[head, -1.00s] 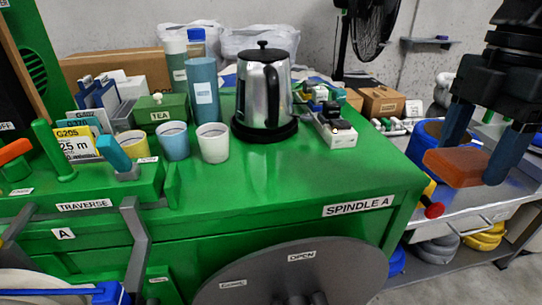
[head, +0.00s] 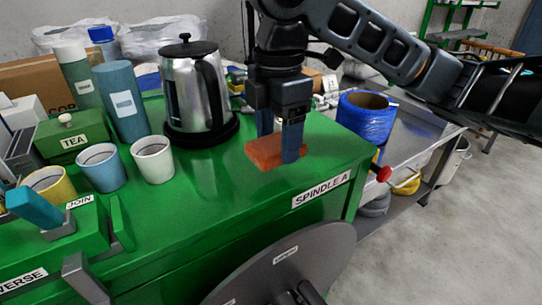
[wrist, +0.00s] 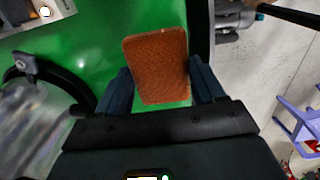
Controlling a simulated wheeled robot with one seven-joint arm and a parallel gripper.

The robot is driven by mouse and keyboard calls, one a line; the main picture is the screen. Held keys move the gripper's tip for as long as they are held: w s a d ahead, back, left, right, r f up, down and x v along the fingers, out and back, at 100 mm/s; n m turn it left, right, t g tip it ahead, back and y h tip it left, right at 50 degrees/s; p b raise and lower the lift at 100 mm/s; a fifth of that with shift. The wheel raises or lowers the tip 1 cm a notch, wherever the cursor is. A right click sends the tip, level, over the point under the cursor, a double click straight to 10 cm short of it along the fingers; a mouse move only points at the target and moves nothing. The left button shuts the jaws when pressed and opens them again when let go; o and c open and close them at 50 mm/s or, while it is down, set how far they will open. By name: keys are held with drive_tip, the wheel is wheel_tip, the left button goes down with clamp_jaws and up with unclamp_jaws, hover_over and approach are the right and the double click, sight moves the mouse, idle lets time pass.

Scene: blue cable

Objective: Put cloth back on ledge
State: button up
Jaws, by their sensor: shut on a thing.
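The cloth is a flat, folded orange-brown block. It shows in the head view (head: 266,152) and between my fingers in the wrist view (wrist: 158,62). My gripper (head: 283,148) is shut on the cloth, just over the right part of the green top marked SPINDLE A. I cannot tell whether the cloth touches the green top. In the wrist view both blue fingertips (wrist: 160,85) press on the cloth's sides. The ledge is not clearly shown in these views.
A steel kettle (head: 192,85) on a black base stands left of my gripper. Cups, a bottle and a TEA box (head: 72,138) stand farther left. A blue cable spool (head: 366,118) sits on the metal bench at the right. The green top's front right is clear.

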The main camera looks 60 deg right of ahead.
sight(272, 141)
drive_tip(key=shift+w+a+f, duration=0.2)
drive_tip(key=shift+w+f, duration=0.2)
drive_tip(key=shift+f, duration=1.9)
drive_tip(key=shift+f+b, duration=0.1)
drive_tip(key=shift+b, duration=0.25)
drive_tip(key=o, duration=0.9)
drive_tip(key=shift+o, duration=0.2)
wheel_tip(272, 141, up, 12)
drive_tip(key=shift+r+p, duration=0.15)
drive_tip(key=shift+p, duration=0.8)
